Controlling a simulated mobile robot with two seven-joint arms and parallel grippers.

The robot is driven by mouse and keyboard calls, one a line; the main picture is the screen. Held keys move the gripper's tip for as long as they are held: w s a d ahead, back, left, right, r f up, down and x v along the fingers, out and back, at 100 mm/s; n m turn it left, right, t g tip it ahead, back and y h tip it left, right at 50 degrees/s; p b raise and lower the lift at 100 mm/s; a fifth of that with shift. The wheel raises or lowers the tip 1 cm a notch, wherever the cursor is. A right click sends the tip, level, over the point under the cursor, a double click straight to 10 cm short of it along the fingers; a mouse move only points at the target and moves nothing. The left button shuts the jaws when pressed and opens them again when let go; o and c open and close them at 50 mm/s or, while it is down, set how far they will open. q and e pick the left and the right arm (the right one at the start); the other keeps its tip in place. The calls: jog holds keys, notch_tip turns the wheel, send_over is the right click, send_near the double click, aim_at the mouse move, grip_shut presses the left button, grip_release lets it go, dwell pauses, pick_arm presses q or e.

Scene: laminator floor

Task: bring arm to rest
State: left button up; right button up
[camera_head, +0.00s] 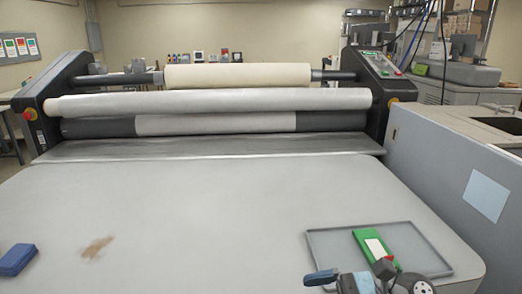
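My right gripper (357,273) is at the bottom right edge of the head view, in front of and partly over a shallow grey tray (330,240). A part with a blue end and a part with a red end stand apart at its two sides, and I see nothing held between them. The gripper is partly cut off by the frame edge. A green box with a white label (375,246) lies in the tray, just beyond the gripper, which hides its near end. My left arm and gripper are not in view.
A laminator with wide rollers (220,100) spans the back of the grey table (200,215). A blue block (17,260) lies at the left edge, beside a brown stain (97,247). A grey panel (440,165) stands on the right. The table's middle is clear.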

jog(key=w+d+f+m+t+h, duration=0.1)
jog(key=d+f+m+t+h, duration=0.15)
jog(key=m+t, duration=0.65)
jog(key=w+d+f+m+t+h, duration=0.15)
jog(key=f+m+t, duration=0.25)
jog(key=m, duration=1.1)
jog(key=w+d+f+m+t+h, duration=0.1)
jog(key=w+f+m+t+h, duration=0.15)
jog(key=m+t, duration=0.65)
jog(key=s+d+f+m+g+h, duration=0.2)
jog(key=s+f+m+g+h, duration=0.4)
jog(key=f+m, duration=0.5)
jog(key=s+d+f+m+g+h, duration=0.15)
jog(key=s+f+m+g, duration=0.25)
jog(key=s+f+m, duration=0.5)
pick_arm(q)
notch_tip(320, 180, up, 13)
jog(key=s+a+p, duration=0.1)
jog(key=p, duration=1.4)
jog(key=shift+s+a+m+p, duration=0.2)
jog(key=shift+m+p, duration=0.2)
pick_arm(e)
notch_tip(320, 180, up, 12)
jog(key=m, duration=0.2)
jog(key=shift+w+d+t, duration=0.3)
jog(key=shift+w+d, duration=0.15)
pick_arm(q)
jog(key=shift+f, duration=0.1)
pick_arm(e)
jog(key=shift+c, duration=0.5)
